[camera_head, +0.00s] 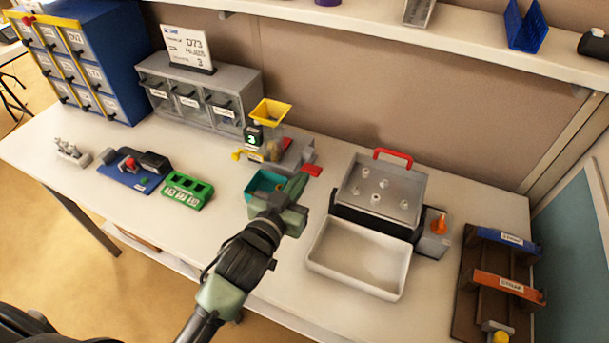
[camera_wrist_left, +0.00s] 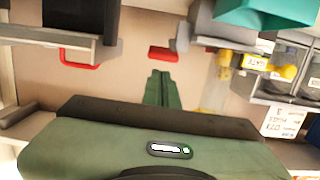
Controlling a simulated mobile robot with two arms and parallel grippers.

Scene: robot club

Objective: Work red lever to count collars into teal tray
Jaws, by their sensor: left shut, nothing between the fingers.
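The counting dispenser (camera_head: 278,150) has a yellow hopper (camera_head: 271,111) on top and a small dark display (camera_head: 254,135) that reads 3. The flat red lever (camera_head: 312,170) sticks out at its right front, and it also shows in the left wrist view (camera_wrist_left: 163,53). The teal tray (camera_head: 254,183) sits under the dispenser's front, partly hidden by my left gripper (camera_head: 299,183). That gripper is shut and empty, its fingertips close to the red lever. In the left wrist view a small gap shows between the fingertips and the lever. I cannot make out collars in the tray.
A grey tilted tray (camera_head: 352,191) with a red handle and several small pieces stands right of the dispenser, with an empty white bin (camera_head: 340,262) in front. A green block (camera_head: 187,189) and blue fixture (camera_head: 125,178) lie left. Grey drawers (camera_head: 155,93) and a card (camera_head: 186,45) stand behind.

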